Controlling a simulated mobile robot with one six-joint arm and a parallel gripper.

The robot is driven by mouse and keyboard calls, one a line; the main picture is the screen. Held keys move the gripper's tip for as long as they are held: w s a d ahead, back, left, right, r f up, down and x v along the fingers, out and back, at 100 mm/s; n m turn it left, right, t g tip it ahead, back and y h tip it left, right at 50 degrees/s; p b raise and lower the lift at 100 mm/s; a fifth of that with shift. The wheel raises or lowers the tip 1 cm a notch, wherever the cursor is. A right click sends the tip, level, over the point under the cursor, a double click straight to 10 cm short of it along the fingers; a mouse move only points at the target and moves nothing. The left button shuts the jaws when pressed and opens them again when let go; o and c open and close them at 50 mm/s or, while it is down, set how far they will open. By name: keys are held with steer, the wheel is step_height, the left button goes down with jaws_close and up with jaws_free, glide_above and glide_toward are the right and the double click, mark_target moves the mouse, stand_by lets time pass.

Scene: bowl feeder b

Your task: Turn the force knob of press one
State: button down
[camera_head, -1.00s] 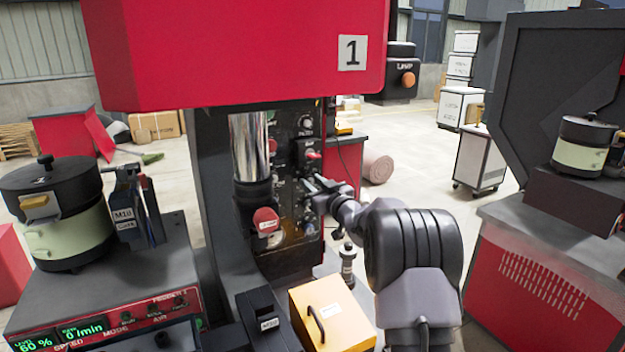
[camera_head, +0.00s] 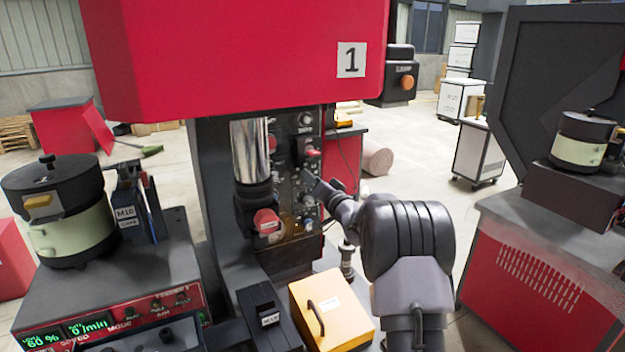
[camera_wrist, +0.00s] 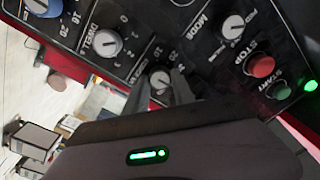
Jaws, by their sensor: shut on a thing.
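Press one (camera_head: 240,55) is the red machine with a "1" plate. Its dark control panel (camera_head: 285,150) carries several knobs and buttons. In the wrist view, my gripper (camera_wrist: 168,84) is shut on a small grey-white knob (camera_wrist: 160,79) low on the panel, one finger at either side. That knob's label is mostly hidden by the fingers, so I cannot read whether it is the force knob. A dwell knob (camera_wrist: 109,44) and a mode knob (camera_wrist: 232,27) sit nearby. In the head view, my gripper (camera_head: 312,186) is at the panel, small and partly hidden.
A red stop button (camera_wrist: 260,66) and a green start button (camera_wrist: 278,90) are close to my gripper. A blue knob (camera_wrist: 44,6) is at the panel's corner. A yellow box (camera_head: 330,312) stands below my arm. A bowl feeder (camera_head: 68,215) is at the left.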

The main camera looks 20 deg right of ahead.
steer(key=shift+m, duration=0.5)
steer(key=c, duration=1.1)
jaws_free()
steer(key=shift+o, duration=0.2)
steer(key=s+p, duration=0.1)
steer(key=s, duration=1.6)
steer(key=shift+s+d+f, duration=0.25)
steer(key=shift+f, duration=0.15)
steer(key=shift+r, duration=0.1)
